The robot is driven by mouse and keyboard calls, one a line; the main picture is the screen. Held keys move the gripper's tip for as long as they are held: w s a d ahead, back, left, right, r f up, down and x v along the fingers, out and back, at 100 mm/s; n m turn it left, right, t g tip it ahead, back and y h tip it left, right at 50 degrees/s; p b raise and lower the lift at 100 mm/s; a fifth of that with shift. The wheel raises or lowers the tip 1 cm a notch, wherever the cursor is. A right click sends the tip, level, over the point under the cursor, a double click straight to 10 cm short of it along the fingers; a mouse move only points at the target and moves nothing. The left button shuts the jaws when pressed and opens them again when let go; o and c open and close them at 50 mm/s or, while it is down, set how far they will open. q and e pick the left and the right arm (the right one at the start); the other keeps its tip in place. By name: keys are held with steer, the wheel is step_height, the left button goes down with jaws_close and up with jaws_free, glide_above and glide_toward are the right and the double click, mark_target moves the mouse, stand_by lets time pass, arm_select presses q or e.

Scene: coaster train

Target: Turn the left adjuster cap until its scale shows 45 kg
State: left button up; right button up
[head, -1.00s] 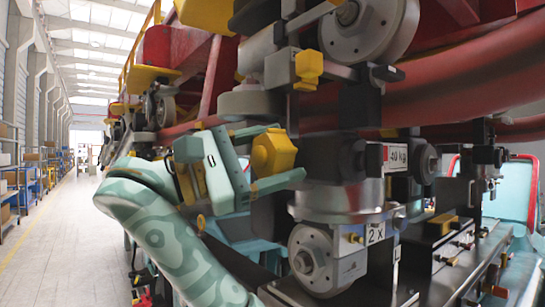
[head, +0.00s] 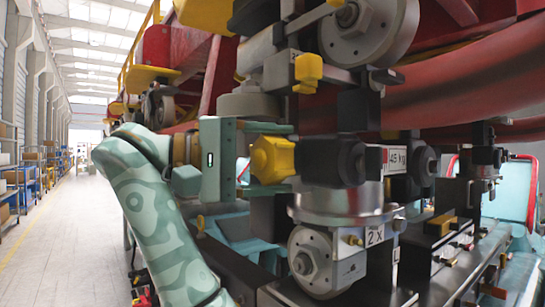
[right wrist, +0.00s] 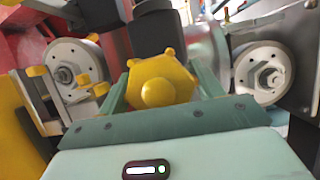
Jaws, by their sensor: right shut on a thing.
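The yellow adjuster cap (head: 272,160) sits on the left end of a dark shaft assembly in the head view. Beside it a scale label (head: 397,160) reads 45 kg. My right gripper (head: 283,158) is shut on the cap, one finger above and one below it, the jaws level with the shaft. In the right wrist view the cap (right wrist: 160,82) is between both fingers, its round centre knob facing the camera. My left gripper is out of view.
Grey wheels stand above (head: 362,25) and below (head: 315,258) the cap, close to my gripper. A label (head: 375,235) reads 2 X. Red tubing (head: 470,85) runs behind. The aisle (head: 75,230) at the left is clear.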

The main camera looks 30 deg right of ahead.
stand_by(0.3)
steer(key=o, duration=1)
